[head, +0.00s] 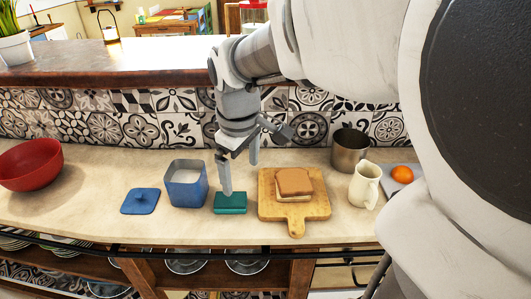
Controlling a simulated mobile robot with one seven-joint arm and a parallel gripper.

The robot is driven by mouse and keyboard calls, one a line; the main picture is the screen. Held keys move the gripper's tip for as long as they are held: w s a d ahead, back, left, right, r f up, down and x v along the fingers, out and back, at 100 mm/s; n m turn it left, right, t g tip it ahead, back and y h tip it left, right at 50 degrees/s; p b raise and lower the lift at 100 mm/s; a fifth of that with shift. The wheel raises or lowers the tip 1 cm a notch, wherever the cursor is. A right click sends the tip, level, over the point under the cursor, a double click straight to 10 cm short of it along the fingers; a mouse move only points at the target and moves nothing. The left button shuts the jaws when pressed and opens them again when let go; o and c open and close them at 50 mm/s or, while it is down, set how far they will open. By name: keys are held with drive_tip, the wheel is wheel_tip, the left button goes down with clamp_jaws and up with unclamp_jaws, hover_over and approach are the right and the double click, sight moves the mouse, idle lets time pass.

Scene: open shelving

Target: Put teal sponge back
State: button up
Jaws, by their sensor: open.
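The teal sponge (230,204) lies flat on the beige counter, between a blue canister and a wooden cutting board. My gripper (240,180) points down just above it, with its jaws apart. One finger's tip overlaps the sponge's left part in the picture; the other finger is farther right and back. I cannot tell whether the finger touches the sponge. Nothing shows between the fingers.
The open blue canister (187,184) and its blue lid (140,201) are left of the sponge. The cutting board (312,208) with bread (294,182) is right. A metal pot (350,151), cream pitcher (364,186) and red bowl (30,165) also stand here.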

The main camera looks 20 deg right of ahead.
drive_tip(key=s+r+m+t, duration=0.3)
drive_tip(key=s+m, duration=0.4)
drive_tip(key=s, duration=0.5)
drive_tip(key=shift+s+a+t, duration=0.2)
drive_tip(key=shift+s+t, duration=0.1)
drive_tip(key=shift+s, duration=0.1)
drive_tip(key=shift+r, duration=0.15)
